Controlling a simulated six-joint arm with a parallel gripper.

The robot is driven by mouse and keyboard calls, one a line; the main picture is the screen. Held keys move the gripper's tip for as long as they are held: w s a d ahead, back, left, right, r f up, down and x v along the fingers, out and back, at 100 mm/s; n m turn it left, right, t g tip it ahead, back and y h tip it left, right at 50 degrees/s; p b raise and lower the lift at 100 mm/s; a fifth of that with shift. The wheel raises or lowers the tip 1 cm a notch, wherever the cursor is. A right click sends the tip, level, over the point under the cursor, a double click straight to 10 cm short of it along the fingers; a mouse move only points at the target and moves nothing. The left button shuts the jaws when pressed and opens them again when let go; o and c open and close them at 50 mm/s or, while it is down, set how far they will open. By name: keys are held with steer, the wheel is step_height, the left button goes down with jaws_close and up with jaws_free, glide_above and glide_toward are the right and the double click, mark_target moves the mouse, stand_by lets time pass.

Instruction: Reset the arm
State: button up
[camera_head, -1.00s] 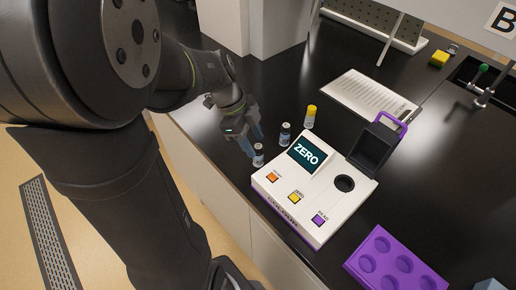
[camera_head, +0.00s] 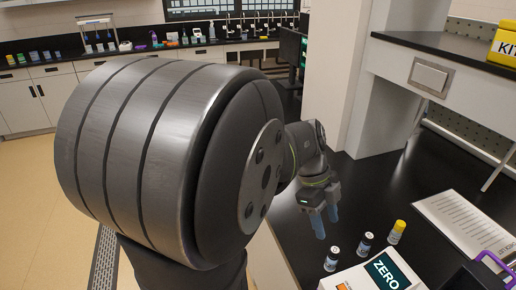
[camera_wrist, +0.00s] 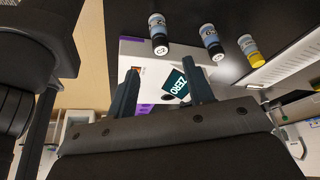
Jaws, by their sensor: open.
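My gripper (camera_head: 325,218) is open and empty above the black bench, behind and left of the vials in the head view. Its two fingers also show in the wrist view (camera_wrist: 160,90), with nothing between them. A dark-capped vial (camera_head: 332,259) stands nearest to it. A second dark-capped vial (camera_head: 365,244) and a yellow-capped vial (camera_head: 396,232) stand to the right. All three vials are upright and apart from the gripper.
A printed sheet (camera_head: 462,222) lies right of the vials. A white pillar (camera_head: 340,70) and a raised shelf (camera_head: 430,60) stand behind the bench. A yellow box (camera_head: 505,45) is at the upper right. Bare bench (camera_head: 375,185) lies right of my gripper.

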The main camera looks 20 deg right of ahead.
mark_target(336, 250)
steer(key=x, duration=1.1)
steer(key=shift+f, duration=0.2)
step_height(336, 250, up, 2)
steer(key=shift+r, duration=0.95)
